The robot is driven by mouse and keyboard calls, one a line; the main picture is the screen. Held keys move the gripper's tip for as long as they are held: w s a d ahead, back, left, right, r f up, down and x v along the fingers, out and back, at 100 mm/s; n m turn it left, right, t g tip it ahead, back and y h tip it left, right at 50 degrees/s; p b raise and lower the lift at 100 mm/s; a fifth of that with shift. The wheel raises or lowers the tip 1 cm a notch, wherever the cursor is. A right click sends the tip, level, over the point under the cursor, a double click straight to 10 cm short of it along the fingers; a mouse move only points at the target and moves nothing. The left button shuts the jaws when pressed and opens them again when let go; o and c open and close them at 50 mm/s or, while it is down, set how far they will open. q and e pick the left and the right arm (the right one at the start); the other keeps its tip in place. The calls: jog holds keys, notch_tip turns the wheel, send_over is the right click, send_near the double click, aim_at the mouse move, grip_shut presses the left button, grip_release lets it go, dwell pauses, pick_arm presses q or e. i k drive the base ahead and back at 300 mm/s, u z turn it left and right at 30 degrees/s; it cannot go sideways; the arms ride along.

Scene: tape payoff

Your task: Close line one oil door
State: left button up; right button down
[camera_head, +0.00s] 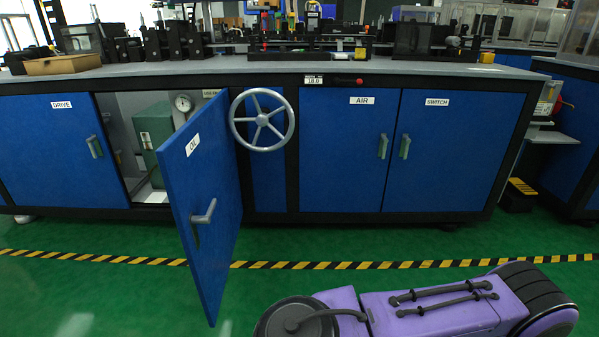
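The blue oil door (205,200), labelled OIL, stands swung open toward me from the long blue cabinet. Its grey lever handle (204,213) is on the face turned to the left. The open compartment (130,112) left of it shows a green box (152,130) and a round gauge (183,103). One purple arm (430,310) of mine lies low at the lower right, apart from the door. I cannot make out gripper fingers on it, and no gripper shows near the door.
A spoked handwheel (262,120) sticks out right of the oil door. The DRIVE door (62,150), AIR door (348,150) and SWITCH door (450,150) are shut. A yellow-black floor stripe (400,264) crosses the open green floor. Machines stand on the grey cabinet top.

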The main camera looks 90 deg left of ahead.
aim_at(197, 163)
jog(key=u, duration=3.35)
jog(key=i, duration=1)
jog(key=k, duration=1)
jog(key=z, duration=1.95)
jog(key=i, duration=1.85)
jog(key=u, duration=2.45)
